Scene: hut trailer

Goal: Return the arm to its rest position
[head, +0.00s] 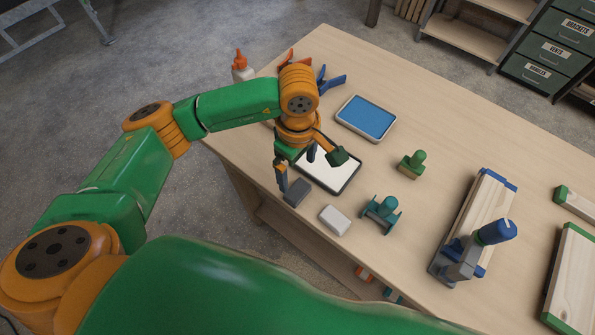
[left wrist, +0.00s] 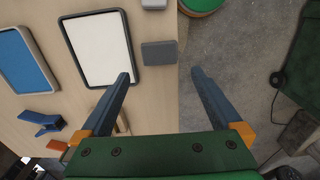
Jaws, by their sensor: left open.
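My left arm reaches in from the left in the head view, over the near left edge of the wooden table. My left gripper (head: 296,170) points down near that edge, its two fingers apart with nothing between them. In the left wrist view the open left gripper (left wrist: 161,75) has one finger over the tabletop and the other beyond the table edge, over the floor. A dark grey block (head: 296,192) lies just beside it, apart from the fingers as far as I can tell; it also shows in the left wrist view (left wrist: 159,54). My right gripper is not in view.
A white-surfaced tray (head: 335,172) lies partly behind my gripper. A blue-surfaced tray (head: 367,118), a light grey block (head: 335,219), a green stamp-like object (head: 412,163), a teal holder (head: 381,213), a blue clamp (head: 329,80) and a glue bottle (head: 241,65) stand around it.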

